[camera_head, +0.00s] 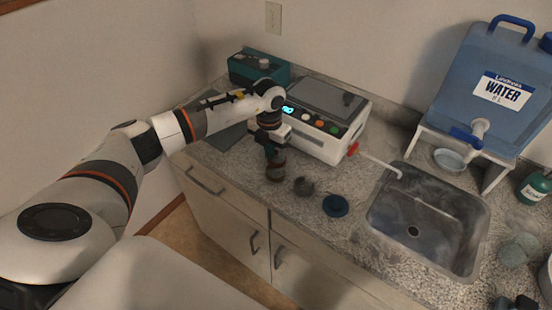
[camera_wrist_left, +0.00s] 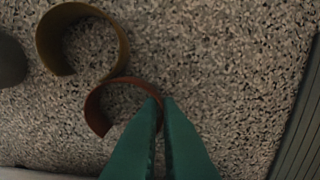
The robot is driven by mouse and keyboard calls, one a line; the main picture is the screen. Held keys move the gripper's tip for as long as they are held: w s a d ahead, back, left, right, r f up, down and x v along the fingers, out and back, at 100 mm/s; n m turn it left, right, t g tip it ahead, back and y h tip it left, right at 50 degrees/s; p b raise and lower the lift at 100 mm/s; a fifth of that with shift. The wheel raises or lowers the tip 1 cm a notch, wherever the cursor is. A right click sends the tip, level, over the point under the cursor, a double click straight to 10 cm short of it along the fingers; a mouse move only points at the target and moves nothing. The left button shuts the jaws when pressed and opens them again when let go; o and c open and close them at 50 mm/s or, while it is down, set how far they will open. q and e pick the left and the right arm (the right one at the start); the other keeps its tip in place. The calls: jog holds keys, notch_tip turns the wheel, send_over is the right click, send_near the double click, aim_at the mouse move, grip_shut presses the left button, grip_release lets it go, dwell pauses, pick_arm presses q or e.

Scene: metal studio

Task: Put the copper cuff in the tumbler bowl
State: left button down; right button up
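My left gripper (camera_head: 270,153) reaches down to the counter in front of the white machine. In the left wrist view its two green fingers (camera_wrist_left: 161,100) are close together, with the end of the copper cuff (camera_wrist_left: 92,107) between their tips. The cuff is an open reddish-brown ring, seen from above, at or just over the counter; whether it is lifted I cannot tell. A wider brass-coloured cuff (camera_wrist_left: 43,42) is beside it. A dark blue round dish (camera_head: 335,206) sits to the right; I cannot tell whether it is the tumbler bowl. Dark parts at the lower right (camera_head: 514,303) may be my right gripper.
A small dark grey object (camera_head: 303,187) stands between the gripper and the blue dish. The white machine (camera_head: 318,143) with coloured buttons is behind. The sink (camera_head: 425,235) opens to the right. A blue water container (camera_head: 490,85) stands on a white stand.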

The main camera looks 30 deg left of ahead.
pick_arm(q)
jog(key=shift+r, duration=0.1)
notch_tip(320, 180, up, 10)
jog(key=b, duration=0.3)
jog(key=s+d+f+m, duration=0.1)
jog(key=s+d+m, duration=0.6)
jog(key=m, duration=1)
jog(key=s+d+m, duration=0.7)
jog(key=s+m, duration=0.3)
jog(key=m, duration=0.8)
jog(key=shift+s+d+f+m, duration=0.2)
jog(key=shift+f+m, duration=0.1)
jog(key=shift+f, duration=0.1)
